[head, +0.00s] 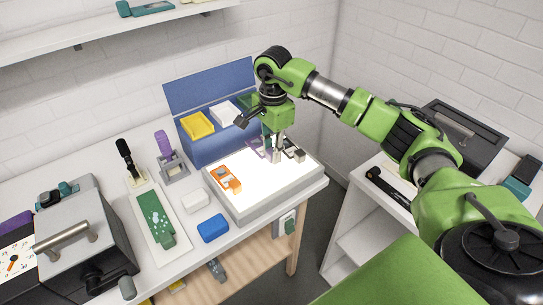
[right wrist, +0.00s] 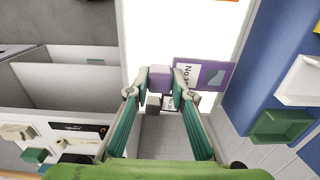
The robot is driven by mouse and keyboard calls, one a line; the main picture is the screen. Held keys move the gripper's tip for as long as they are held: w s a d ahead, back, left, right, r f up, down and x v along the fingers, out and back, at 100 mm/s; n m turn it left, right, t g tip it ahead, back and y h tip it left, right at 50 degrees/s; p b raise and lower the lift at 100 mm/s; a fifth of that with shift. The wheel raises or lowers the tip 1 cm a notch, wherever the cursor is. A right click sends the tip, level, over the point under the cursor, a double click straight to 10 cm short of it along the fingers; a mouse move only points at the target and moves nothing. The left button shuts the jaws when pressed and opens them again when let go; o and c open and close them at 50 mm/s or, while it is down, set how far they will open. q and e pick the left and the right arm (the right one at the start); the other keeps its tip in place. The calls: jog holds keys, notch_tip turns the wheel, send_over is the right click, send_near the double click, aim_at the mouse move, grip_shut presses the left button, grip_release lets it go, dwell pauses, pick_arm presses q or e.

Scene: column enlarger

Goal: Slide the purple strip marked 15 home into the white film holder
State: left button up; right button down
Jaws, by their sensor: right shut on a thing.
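My right gripper (head: 276,156) is low over the lit white panel, near its far right part. In the right wrist view its fingertips (right wrist: 160,82) are shut on a lilac block (right wrist: 160,76), which looks like the grip of the purple strip. A flat purple piece (right wrist: 214,76) with a pale label and a grey-green patch lies beside the right fingertip. It shows in the head view as a purple edge (head: 253,143) left of the gripper. I cannot read the mark 15. The white film holder cannot be made out clearly; the fingers hide part of this spot. My left gripper is out of view.
An orange holder (head: 228,180) lies on the light table (head: 262,208). A blue box (head: 208,84) with yellow, white and green pieces stands behind. White (head: 196,199) and blue (head: 213,228) blocks sit to the left. The table's right edge drops to a gap.

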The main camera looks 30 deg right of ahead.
jog(key=shift+w+a+r+b, duration=0.1)
jog(key=shift+w+a+r, duration=0.15)
jog(key=shift+w, duration=0.95)
jog(key=shift+w+a+r+b, duration=0.15)
jog(key=shift+w+a+r, duration=0.05)
jog(key=shift+w, duration=0.95)
jog(key=shift+w+a+r+b, duration=0.1)
jog(key=shift+w+a+r, duration=0.15)
jog(key=shift+w, duration=0.95)
jog(key=shift+w+r, duration=0.15)
jog(key=shift+w, duration=0.25)
jog(key=shift+w, duration=0.1)
jog(key=shift+w+a+b, duration=0.15)
jog(key=shift+w+b, duration=0.1)
jog(key=shift+w, duration=1)
jog(key=shift+w+a+b, duration=0.1)
jog(key=shift+w+b, duration=0.15)
jog(key=shift+w, duration=0.95)
